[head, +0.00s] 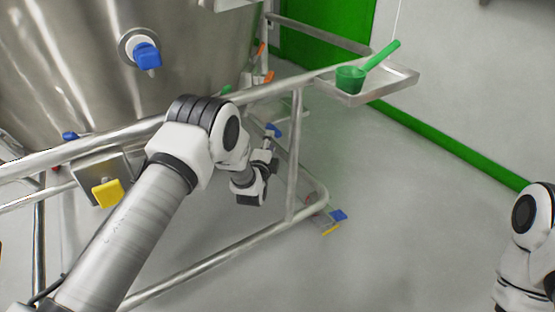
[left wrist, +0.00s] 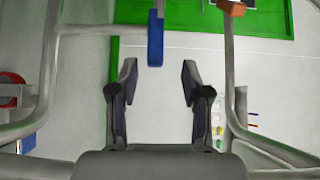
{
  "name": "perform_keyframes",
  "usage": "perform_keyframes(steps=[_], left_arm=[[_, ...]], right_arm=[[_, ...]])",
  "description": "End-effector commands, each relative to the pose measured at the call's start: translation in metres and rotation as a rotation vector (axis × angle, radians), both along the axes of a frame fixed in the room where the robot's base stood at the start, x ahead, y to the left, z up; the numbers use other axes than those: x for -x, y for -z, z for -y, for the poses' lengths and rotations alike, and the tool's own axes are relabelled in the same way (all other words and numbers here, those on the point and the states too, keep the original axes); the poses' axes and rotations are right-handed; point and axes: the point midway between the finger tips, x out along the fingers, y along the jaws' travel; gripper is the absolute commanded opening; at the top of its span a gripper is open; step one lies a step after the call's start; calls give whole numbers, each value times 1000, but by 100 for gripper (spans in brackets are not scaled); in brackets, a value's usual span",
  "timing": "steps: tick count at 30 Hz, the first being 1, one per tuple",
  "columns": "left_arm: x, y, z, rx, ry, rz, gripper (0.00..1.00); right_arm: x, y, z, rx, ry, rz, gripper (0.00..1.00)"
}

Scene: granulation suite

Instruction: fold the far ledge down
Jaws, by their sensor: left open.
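The far ledge (head: 398,86) is a small metal tray at the far right end of the rail of the steel frame. It stands out level, and a green scoop (head: 350,79) rests on it. My left gripper (head: 268,148) is below the rail, lower and left of the ledge, apart from it and partly hidden by its own wrist. In the left wrist view my left gripper (left wrist: 158,78) is open, with nothing between its fingers. A blue handle (left wrist: 155,40) shows ahead of the fingertips. My right gripper is out of view.
A large steel vessel (head: 70,70) fills the left. The frame rail (head: 285,88) and a vertical post (head: 296,150) stand close to my left arm. A yellow valve handle (head: 107,193) is at left. The floor (head: 410,230) at right is clear.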

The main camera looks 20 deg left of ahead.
Motion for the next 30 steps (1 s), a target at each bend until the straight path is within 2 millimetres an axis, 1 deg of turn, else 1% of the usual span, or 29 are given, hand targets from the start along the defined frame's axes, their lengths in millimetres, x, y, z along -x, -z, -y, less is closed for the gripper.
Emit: perform_keyframes(steps=[1, 5, 8, 12, 15, 17, 20, 26, 29, 30], left_arm=[[-1, 12, 0, 0, 1, 5, 48], [-6, 11, 0, 1, 0, 6, 48], [-20, 11, -2, 1, 0, 7, 48], [-48, 14, -5, 1, 1, 6, 48], [-65, 14, -8, 1, 1, 5, 48], [-72, 12, -8, 1, 1, 4, 48], [-77, 10, -9, 2, 1, 2, 48], [-78, 8, -9, 2, 1, 1, 48], [-78, 8, -9, 2, 1, 1, 16], [-78, 8, -9, 2, 1, 1, 2]], right_arm=[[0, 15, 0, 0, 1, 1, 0], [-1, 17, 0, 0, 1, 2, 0], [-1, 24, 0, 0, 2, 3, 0], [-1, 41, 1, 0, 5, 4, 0], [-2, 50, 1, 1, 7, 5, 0], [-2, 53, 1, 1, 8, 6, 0], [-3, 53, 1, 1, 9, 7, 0], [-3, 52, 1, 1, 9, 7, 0], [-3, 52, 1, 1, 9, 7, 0], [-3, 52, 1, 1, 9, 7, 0]])
